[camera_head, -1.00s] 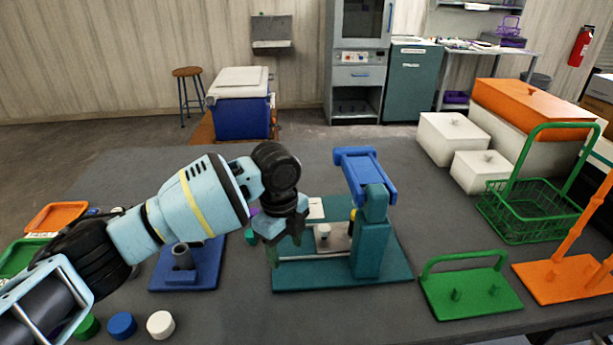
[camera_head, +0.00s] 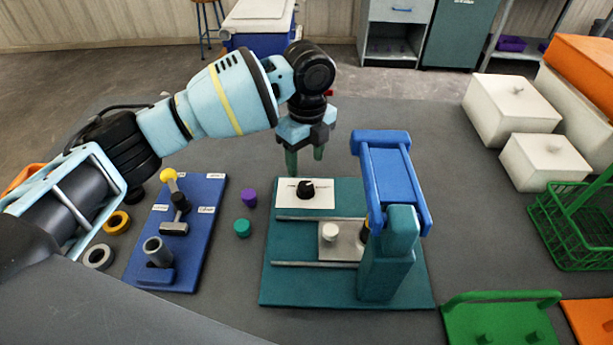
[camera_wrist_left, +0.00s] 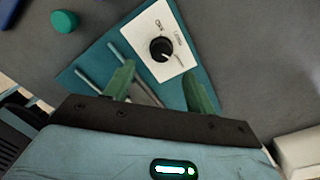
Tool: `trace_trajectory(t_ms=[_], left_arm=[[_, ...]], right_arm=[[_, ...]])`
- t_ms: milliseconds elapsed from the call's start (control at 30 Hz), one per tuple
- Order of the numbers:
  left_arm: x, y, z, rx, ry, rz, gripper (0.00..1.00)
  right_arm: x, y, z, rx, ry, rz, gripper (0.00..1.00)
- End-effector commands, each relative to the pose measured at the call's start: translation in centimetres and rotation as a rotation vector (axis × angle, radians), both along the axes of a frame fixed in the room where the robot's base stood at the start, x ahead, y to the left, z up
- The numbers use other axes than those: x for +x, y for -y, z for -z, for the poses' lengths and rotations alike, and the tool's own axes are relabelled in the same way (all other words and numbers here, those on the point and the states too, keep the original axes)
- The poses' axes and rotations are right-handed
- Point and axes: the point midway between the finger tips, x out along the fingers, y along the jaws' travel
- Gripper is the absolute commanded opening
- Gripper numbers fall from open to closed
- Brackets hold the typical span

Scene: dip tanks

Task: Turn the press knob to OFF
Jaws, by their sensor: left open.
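The press knob (camera_head: 305,189) is a small black dial on a white plate (camera_head: 288,201) at the back of the teal press base (camera_head: 278,285). In the left wrist view the knob (camera_wrist_left: 161,49) has a pale pointer mark and sits between printed words on the plate, too small to read surely. My left gripper (camera_head: 305,160) is open and empty, its green fingers pointing down just above and behind the knob, apart from it. In the left wrist view its fingers (camera_wrist_left: 160,86) spread below the knob. My right gripper is not in view.
The press's blue lever (camera_head: 395,185) rises on a teal post right of the knob. A blue board (camera_head: 190,255) with a toggle and grey tube stands left. Purple (camera_head: 249,198) and teal (camera_head: 242,228) pieces lie between. White boxes (camera_head: 510,110) stand right. Table behind the press is clear.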

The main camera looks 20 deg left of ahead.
Motion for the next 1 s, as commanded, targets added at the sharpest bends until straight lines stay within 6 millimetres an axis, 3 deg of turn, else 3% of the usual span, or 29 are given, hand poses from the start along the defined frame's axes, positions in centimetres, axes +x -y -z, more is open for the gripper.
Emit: trace_trajectory(t_ms=[300,500,867,1000], left_arm=[[-0.2,-0.1,4.7,0.002,-0.003,-0.002,0.55],[-0.2,-0.1,6.7,0.001,-0.003,-0.002,0.55],[-0.2,-0.1,7.2,0.001,-0.001,-0.002,0.55],[-0.2,-0.1,7.2,0.001,-0.001,-0.002,0.38]], right_arm=[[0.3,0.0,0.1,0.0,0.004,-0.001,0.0],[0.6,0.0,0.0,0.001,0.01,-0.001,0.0],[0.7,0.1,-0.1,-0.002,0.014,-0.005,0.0],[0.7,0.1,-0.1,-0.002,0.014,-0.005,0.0]])
